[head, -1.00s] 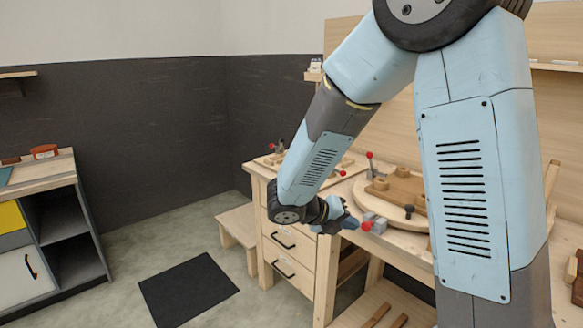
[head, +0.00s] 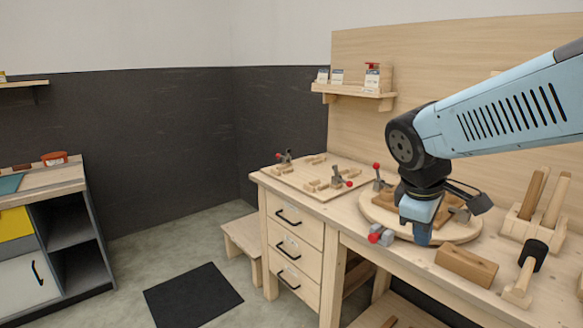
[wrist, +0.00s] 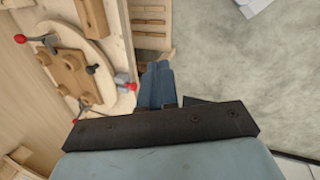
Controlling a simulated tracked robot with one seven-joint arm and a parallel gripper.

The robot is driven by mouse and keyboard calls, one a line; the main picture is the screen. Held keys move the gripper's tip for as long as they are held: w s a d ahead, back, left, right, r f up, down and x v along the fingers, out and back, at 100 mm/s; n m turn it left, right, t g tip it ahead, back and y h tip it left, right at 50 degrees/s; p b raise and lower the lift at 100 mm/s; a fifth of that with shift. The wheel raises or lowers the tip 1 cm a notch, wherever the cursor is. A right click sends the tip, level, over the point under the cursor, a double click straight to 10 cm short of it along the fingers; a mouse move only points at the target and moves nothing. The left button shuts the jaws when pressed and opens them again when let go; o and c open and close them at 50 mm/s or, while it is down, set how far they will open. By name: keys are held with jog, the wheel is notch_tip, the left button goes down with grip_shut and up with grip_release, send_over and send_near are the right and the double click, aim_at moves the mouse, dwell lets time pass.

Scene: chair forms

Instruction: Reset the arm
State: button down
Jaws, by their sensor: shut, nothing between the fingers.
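My arm reaches in from the right in the head view, with its wrist bent down over the workbench (head: 340,215). My gripper (head: 422,238) points down in front of the round wooden board (head: 462,232), near its front edge. Its blue fingers are together and hold nothing. In the wrist view my gripper (wrist: 157,72) shows as closed blue fingers beyond a dark bar, beside the round board (wrist: 98,62). A red-knobbed clamp (head: 380,236) stands just left of the fingers in the head view. My wrist hides part of the round board.
A wooden block (head: 466,268), a mallet (head: 525,270) and a wooden rack (head: 535,215) stand on the bench at right. A board with clamps (head: 315,178) lies at left. A shelf (head: 352,92) hangs behind. Floor with a black mat (head: 192,294) lies left.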

jog(key=s+r+m+t+y, duration=0.3)
jog(key=s+r+m, duration=0.1)
jog(key=m, duration=0.5)
jog(key=shift+s+a+r+m, duration=0.3)
jog(key=shift+s+a+m, duration=0.1)
jog(key=shift+s, duration=0.1)
